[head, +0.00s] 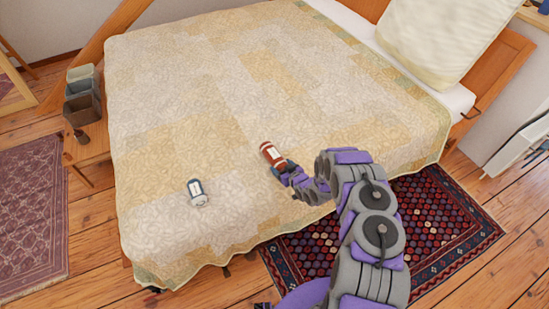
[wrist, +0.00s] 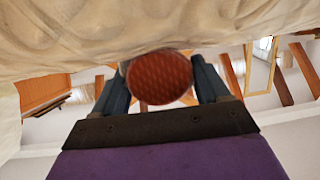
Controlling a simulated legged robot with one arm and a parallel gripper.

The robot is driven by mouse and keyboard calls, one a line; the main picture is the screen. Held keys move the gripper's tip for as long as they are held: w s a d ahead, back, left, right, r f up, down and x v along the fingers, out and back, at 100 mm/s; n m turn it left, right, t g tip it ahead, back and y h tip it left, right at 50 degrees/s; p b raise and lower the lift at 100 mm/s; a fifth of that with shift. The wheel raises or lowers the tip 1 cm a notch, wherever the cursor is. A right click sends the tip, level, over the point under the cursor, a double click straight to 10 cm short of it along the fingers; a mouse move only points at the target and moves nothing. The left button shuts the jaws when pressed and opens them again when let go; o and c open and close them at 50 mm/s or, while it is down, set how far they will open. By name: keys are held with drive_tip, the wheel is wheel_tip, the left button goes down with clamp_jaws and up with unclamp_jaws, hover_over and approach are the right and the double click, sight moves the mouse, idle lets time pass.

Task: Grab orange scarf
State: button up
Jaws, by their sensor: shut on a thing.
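The orange scarf (head: 271,154) looks like a rust-orange roll with a pale label, over the right part of the bed. My gripper (head: 281,167) is shut on it from its near right side. In the wrist view, the scarf's round, textured end (wrist: 160,77) sits between the two dark blue fingers. The bed cover lies close by it there; I cannot tell whether the scarf still touches the cover.
A dark blue and white roll (head: 198,193) lies on the patterned bedspread (head: 215,95), left of my gripper. A pillow (head: 435,38) leans at the headboard. A bench (head: 90,150) with containers stands left of the bed. A dark rug (head: 445,215) lies on the right.

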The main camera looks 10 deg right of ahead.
drive_tip(key=c, duration=0.4)
drive_tip(key=shift+d, duration=0.25)
